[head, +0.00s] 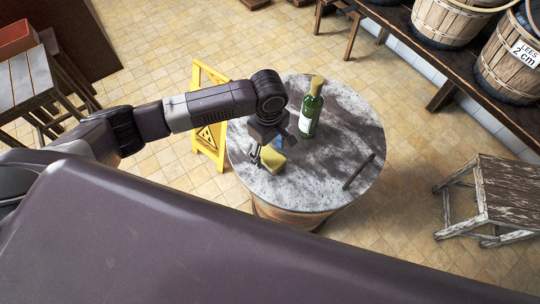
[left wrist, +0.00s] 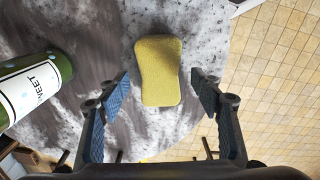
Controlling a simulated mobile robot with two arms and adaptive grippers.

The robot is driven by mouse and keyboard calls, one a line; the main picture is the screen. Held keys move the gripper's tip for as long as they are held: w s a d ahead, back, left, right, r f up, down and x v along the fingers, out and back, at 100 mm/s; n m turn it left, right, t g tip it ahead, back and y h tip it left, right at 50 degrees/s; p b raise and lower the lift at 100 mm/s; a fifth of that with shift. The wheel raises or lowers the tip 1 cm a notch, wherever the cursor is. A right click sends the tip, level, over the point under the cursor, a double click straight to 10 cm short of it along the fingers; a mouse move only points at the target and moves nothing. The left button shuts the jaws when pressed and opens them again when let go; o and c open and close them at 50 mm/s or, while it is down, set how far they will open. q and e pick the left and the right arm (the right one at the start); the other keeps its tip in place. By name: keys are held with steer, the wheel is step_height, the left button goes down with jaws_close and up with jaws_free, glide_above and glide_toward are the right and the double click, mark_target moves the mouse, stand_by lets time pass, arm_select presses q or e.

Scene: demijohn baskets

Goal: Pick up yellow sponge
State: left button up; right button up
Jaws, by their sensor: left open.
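The yellow sponge (head: 272,159) lies on the round grey tabletop (head: 340,130) near its left front edge. In the left wrist view the sponge (left wrist: 159,70) lies flat, longer up and down than across. My left gripper (head: 264,152) is above the table at the sponge. In the left wrist view its two fingers (left wrist: 160,92) are spread wide, one on each side of the sponge's lower part, with gaps on both sides. It is open and holds nothing. My right gripper is not in view.
A green bottle (head: 311,108) stands on the table just right of my left gripper; it also shows in the left wrist view (left wrist: 32,86). A dark thin object (head: 358,171) lies at the table's right. A yellow floor sign (head: 207,115) stands left of the table.

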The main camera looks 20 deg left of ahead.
mark_target(269, 154)
arm_select(q)
steer(key=shift+f, duration=1.2)
steer(key=c, duration=1)
steer(key=shift+r, duration=0.15)
step_height(269, 154, up, 20)
steer(key=shift+f+b, duration=0.1)
steer(key=shift+b, duration=0.2)
steer(key=o, duration=0.3)
steer(key=c, duration=0.4)
